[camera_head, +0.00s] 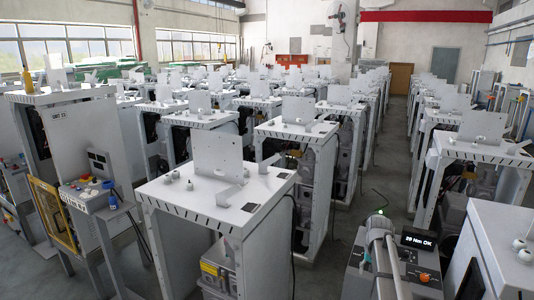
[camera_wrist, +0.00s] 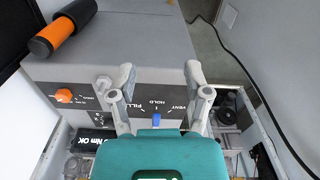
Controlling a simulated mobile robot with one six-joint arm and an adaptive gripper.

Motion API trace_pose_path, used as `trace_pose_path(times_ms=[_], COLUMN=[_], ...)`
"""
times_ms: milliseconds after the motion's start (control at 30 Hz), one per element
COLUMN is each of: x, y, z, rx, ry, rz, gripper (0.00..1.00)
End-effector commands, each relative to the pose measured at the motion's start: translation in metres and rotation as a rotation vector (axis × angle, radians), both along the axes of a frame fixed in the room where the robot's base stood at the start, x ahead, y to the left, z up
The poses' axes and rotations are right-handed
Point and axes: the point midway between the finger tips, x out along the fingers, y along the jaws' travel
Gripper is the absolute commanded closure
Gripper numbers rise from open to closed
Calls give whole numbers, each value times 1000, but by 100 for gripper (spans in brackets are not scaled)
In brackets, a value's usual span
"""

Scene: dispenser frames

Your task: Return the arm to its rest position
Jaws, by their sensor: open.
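My gripper (camera_wrist: 160,76) shows in the wrist view with a teal body and two grey fingers spread apart, nothing between them. It is over a grey panel box (camera_wrist: 150,55) lettered FILL, HOLD and VENT. A small blue lever (camera_wrist: 156,120) shows between the fingers near the teal body; I cannot tell whether anything touches it. An orange knob (camera_wrist: 63,95) is on the panel's left. My gripper cannot be made out in the head view. A display reading "29 Nm OK" (camera_head: 418,242) stands at lower right there.
A black and orange handle (camera_wrist: 55,38) lies at upper left of the wrist view. A black cable (camera_wrist: 262,92) runs along the right. In the head view, a white dispenser frame (camera_head: 215,205) stands nearest, among rows of similar frames. A grey floor aisle (camera_head: 390,155) lies between rows.

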Motion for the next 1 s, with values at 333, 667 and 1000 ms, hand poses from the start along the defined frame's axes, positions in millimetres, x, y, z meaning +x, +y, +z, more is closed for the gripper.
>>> trace_pose_path(times_ms=[333, 667, 1000], x=[-110, -192, -199], y=[121, 187, 193], z=[-47, -73, -74], rx=[0, 0, 0], ry=[0, 0, 0], rz=[188, 329, 347], gripper=[37, 37, 37])
